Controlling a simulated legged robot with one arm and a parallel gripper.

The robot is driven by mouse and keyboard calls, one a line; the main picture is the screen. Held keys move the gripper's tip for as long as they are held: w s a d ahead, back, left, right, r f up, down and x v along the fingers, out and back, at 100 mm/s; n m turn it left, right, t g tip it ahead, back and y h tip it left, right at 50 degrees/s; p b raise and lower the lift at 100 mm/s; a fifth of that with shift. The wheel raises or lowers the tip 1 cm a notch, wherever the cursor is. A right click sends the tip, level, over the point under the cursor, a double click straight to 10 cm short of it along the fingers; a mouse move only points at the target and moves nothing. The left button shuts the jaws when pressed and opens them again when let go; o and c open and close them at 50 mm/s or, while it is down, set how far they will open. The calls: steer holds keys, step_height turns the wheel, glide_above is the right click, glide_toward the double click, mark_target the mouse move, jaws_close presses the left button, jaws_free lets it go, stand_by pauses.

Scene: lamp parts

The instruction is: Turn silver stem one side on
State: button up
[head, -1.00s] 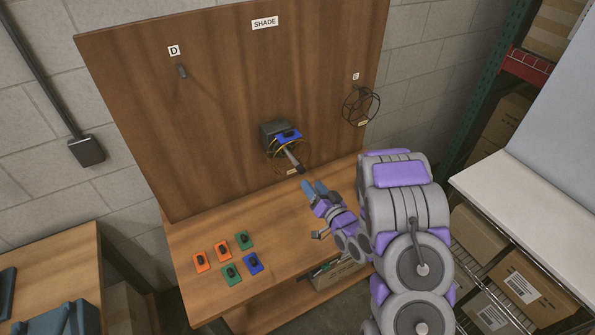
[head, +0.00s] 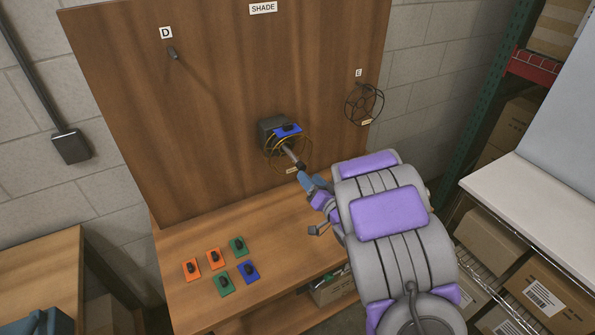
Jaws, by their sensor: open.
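The silver stem (head: 290,156) sticks out from the dark box (head: 272,128) mounted on the wooden back panel, with a dark tip at its near end. A blue plate (head: 288,130) sits on the box, and a thin wire ring (head: 307,148) surrounds the stem. My gripper (head: 304,177) is just below and to the right of the stem's tip, with its blue fingers close to it. The fingers are open, and I cannot tell whether they touch the tip. My arm hides part of the bench and panel to the right.
Orange, green and blue plates with dark knobs (head: 214,259) lie on the bench at the left. A black wire frame (head: 364,104) hangs on the panel at right. A peg (head: 173,53) is under the D label. A white table (head: 540,200) stands at far right.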

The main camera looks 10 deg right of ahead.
mark_target(298, 163)
steer(key=b+x, duration=0.1)
steer(key=x, duration=0.7)
steer(key=shift+w, duration=0.35)
steer(key=shift+c, duration=0.3)
steer(key=shift+a, duration=0.1)
jaws_close()
steer(key=shift+n, duration=0.3)
steer(key=n+b, duration=0.1)
steer(key=n, duration=0.4)
steer(key=shift+f+n, duration=0.15)
steer(key=shift+n, duration=0.15)
steer(key=n+b, duration=0.2)
steer(key=n, duration=0.3)
steer(key=shift+n, duration=0.3)
